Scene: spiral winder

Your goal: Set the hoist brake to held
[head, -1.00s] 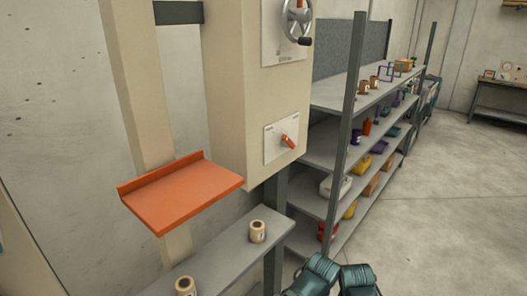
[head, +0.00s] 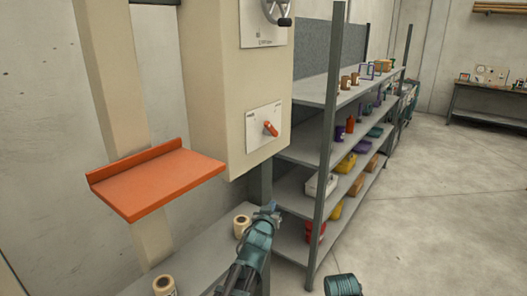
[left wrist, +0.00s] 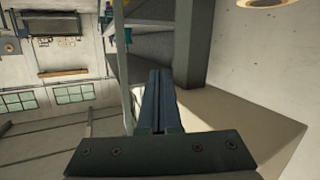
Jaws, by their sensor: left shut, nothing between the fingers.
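The orange lever (head: 270,129) sits on a white plate (head: 256,138) low on the front of the beige housing. It slants, with its free end toward the lower right. The plate's lettering is too small to read. My left gripper (head: 272,206) is below the lever, apart from it, in front of the grey post. Its fingers (left wrist: 159,100) are shut together and empty in the left wrist view. Of my right arm only a teal part shows at the bottom edge.
An orange platform (head: 158,181) juts out left of the housing. A handwheel (head: 276,10) is above the lever. A low grey shelf (head: 205,262) carries two tan rolls, one (head: 242,226) near my left arm. A loaded rack (head: 328,150) stands to the right.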

